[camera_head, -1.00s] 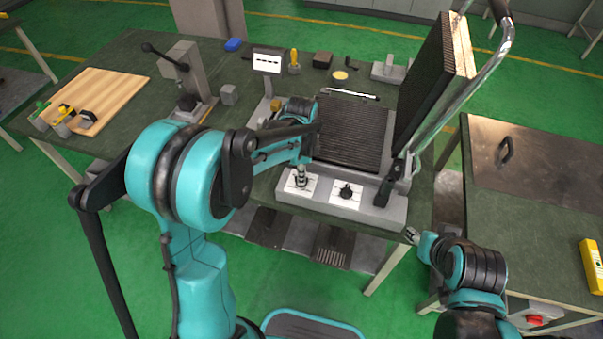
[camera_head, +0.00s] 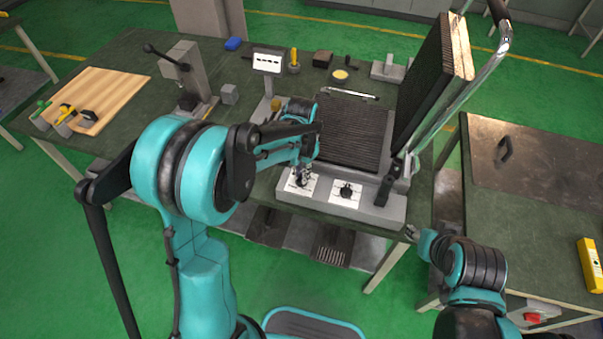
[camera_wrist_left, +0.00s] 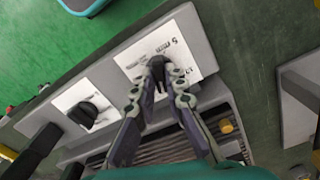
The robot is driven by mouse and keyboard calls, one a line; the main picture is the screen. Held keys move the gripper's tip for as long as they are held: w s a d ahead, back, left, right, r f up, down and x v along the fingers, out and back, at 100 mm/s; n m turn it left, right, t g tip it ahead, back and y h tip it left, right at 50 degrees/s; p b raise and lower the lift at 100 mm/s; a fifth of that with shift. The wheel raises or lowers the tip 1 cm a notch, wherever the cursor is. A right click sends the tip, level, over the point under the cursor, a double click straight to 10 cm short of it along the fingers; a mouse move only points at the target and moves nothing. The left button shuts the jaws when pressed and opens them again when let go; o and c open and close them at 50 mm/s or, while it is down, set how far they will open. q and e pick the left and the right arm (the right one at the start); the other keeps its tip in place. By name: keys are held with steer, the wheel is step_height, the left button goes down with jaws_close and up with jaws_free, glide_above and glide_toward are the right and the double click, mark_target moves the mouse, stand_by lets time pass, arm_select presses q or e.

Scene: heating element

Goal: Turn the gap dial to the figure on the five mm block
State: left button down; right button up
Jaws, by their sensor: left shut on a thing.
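My left gripper (camera_head: 301,177) is at the left dial on the front panel of the ribbed press. In the left wrist view, my left gripper (camera_wrist_left: 158,88) points at this black dial (camera_wrist_left: 157,68), with its fingertips closed on the knob. The dial sits on a white plate (camera_wrist_left: 190,48) with printing that seems to include "5 mm"; the fingers hide part of it. A second black dial (camera_head: 346,192) on its own white plate is free, to the right. My right gripper (camera_head: 412,234) is at the right, apart from the press; its jaws are too small to read. I cannot identify a five mm block.
The press's ribbed upper plate (camera_head: 432,85) stands raised at the right. A white sign (camera_head: 268,62) stands behind my left arm. A small grey block (camera_head: 229,94), a lever stand (camera_head: 185,75) and a wooden board (camera_head: 95,98) are to the left. A second table (camera_head: 530,220) is at the right.

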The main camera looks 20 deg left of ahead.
arm_select(q)
steer(key=n, duration=1.5)
steer(key=shift+n+p, duration=0.3)
steer(key=n, duration=0.3)
steer(key=shift+n, duration=0.4)
steer(key=n, duration=0.8)
steer(key=shift+n, duration=1.6)
